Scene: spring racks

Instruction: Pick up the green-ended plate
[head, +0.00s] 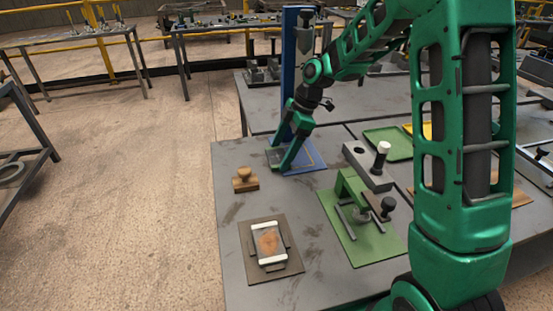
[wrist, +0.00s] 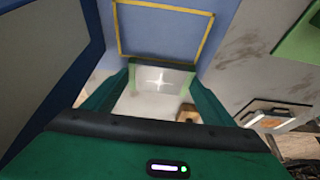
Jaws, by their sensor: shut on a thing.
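My gripper (head: 283,157) points down over the blue base of the tall blue stand (head: 289,75). In the wrist view its two green fingers (wrist: 160,72) are shut on a thin pale plate (wrist: 158,82). The plate spans the gap between the fingertips and has a greenish edge and a bright cross-shaped glint.
A wooden stamp-like block (head: 245,180) stands on the grey table to the left. A white-ended piece (head: 269,243) lies on a brown mat in front. A green fixture (head: 350,190) stands to the right. Green (head: 388,143) and yellow trays lie behind it.

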